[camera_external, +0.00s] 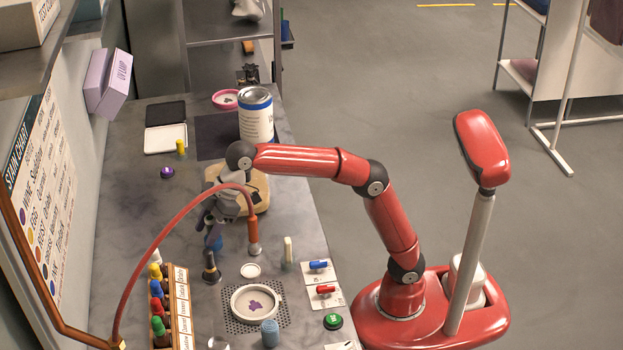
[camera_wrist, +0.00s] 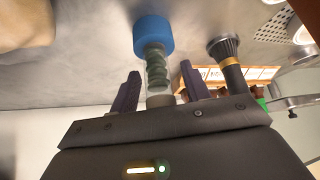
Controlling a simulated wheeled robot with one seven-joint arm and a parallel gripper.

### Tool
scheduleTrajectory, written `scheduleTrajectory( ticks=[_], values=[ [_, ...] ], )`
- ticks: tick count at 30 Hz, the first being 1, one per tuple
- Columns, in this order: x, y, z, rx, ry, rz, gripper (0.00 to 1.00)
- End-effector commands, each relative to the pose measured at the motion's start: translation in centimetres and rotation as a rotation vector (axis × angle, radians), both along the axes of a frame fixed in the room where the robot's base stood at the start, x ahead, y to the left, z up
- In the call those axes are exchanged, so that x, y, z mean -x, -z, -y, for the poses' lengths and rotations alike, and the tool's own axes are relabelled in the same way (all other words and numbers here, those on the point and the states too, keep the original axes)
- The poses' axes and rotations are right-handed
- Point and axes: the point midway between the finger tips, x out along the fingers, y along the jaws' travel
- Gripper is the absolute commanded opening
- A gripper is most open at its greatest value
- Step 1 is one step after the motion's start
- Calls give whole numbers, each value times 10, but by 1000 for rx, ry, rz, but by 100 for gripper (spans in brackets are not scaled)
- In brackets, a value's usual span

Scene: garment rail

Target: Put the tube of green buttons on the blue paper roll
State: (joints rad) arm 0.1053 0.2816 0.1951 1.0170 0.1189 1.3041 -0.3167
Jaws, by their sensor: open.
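The tube of green buttons (camera_wrist: 157,72) is clear with a green stack inside. In the wrist view it stands between the spread fingers of my gripper (camera_wrist: 160,86), with a gap showing on each side. Its far end meets a wider, smooth blue cylinder (camera_wrist: 152,36), which looks like the blue paper roll, and the tube appears to rest on it. In the external view the blue roll (camera_external: 214,242) shows on the counter just below my gripper (camera_external: 214,222). The fingers and wrist hide most of the tube there.
A red hose (camera_external: 170,215) arches nearby. A rack of coloured bottles (camera_external: 180,305) is at the front left. A tan block (camera_external: 258,190) and a large can (camera_external: 256,120) stand behind. A blue-grey cylinder (camera_external: 270,333) stands at the front.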

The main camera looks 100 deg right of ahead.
Motion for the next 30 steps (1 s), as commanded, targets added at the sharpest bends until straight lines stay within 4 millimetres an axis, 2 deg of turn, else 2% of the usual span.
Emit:
scheduleTrajectory(
  ticks=[5, 15, 22, 30],
  values=[
    [9, -20, 4, 0, 1, 3, 47],
    [45, -81, 18, 0, 1, 3, 47],
    [58, -100, 24, 0, 1, 1, 47],
    [60, -103, 24, 0, 0, 0, 47]
  ],
)
